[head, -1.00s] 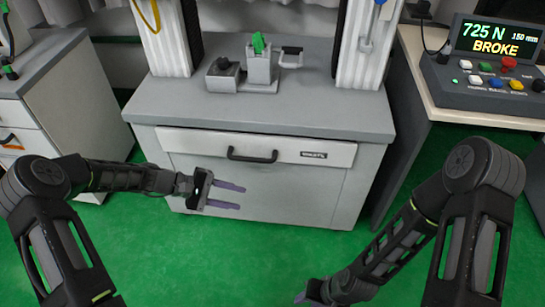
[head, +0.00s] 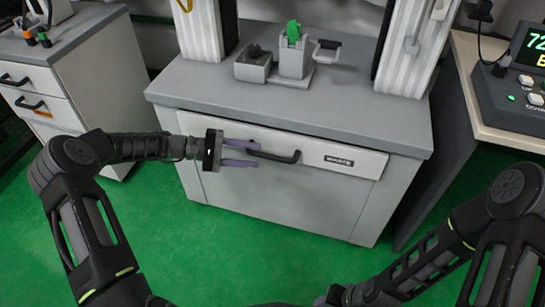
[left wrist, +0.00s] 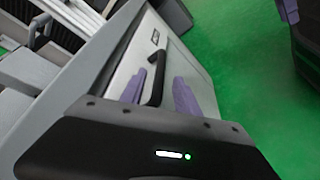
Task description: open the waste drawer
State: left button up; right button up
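The waste drawer (head: 230,130) is a light front panel at the top of the grey cabinet, with a "WASTE" label (head: 339,160) and a black bar handle (head: 275,155). It looks shut. My left gripper (head: 257,153) is open, its purple fingers pointing right at the left end of the handle. In the left wrist view the handle (left wrist: 157,75) shows between the two spread fingers (left wrist: 168,90). I cannot tell whether they touch it. My right gripper (head: 325,298) is low at the bottom edge, mostly cut off, away from the drawer.
A grey fixture with a green piece (head: 293,33) stands on the cabinet top (head: 200,85), between white columns. A side table with a control box (head: 520,85) is at the right. A drawer unit (head: 50,85) is at the left. Green floor in front is clear.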

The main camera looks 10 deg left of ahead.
aim_at(263, 156)
pick_arm(q)
jog(key=b+x, duration=0.1)
jog(key=x, duration=0.5)
jog(key=shift+d, duration=0.25)
grip_shut()
dwell(1.2)
